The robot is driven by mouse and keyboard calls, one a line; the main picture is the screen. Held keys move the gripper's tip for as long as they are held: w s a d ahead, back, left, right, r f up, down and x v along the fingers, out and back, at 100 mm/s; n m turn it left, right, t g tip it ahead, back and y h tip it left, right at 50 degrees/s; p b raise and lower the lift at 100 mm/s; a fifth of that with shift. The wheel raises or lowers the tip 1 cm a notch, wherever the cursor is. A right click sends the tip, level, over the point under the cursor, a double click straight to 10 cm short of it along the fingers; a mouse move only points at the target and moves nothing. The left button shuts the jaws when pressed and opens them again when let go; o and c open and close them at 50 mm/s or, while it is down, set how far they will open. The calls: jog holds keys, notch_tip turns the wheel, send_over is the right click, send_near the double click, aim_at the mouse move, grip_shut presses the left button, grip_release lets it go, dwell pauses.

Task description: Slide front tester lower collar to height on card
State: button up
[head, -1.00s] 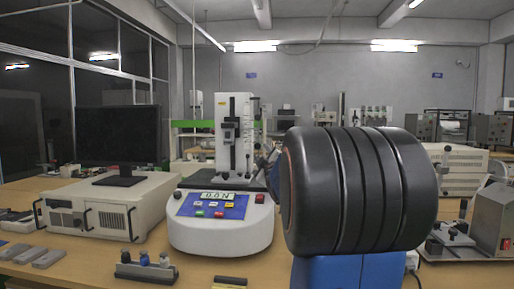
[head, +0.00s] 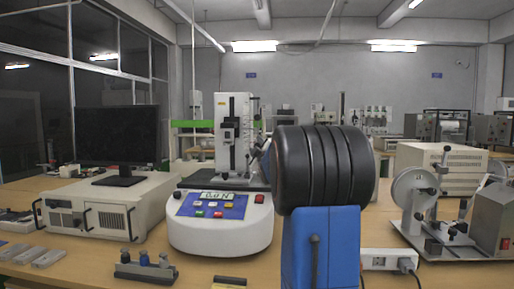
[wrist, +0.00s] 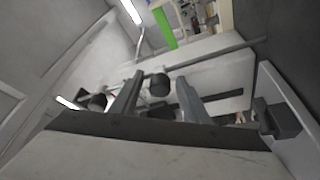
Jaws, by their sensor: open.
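The front tester (head: 222,232) stands on the bench with a white round base, blue button panel and small display. Its upright column (head: 222,104) carries a dark slide block (head: 229,134) and a thin rod at its right side. I cannot tell the lower collar apart from the other dark parts, and no card is readable. My gripper (head: 260,150) is beside the column's right side, mostly hidden by my arm. In the wrist view my gripper (wrist: 158,100) has its fingers apart, with a black round knob (wrist: 159,85) showing between them; contact is unclear. A second dark knob (wrist: 97,102) is to its left.
A monitor (head: 118,138) on a beige case (head: 100,205) stands left of the tester. A small rack of weights (head: 146,268) is in front. A machine with a pale disc (head: 415,192) stands at right, near a white socket box (head: 385,260).

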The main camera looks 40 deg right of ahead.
jog(key=shift+c, duration=0.7)
grip_shut()
notch_tip(320, 180, up, 2)
jog(key=shift+r, duration=0.1)
jog(key=shift+o, duration=0.7)
grip_release()
jog(key=shift+s, duration=0.1)
jog(key=v, duration=1.7)
jog(key=shift+f, duration=0.2)
jog(key=shift+s, duration=0.15)
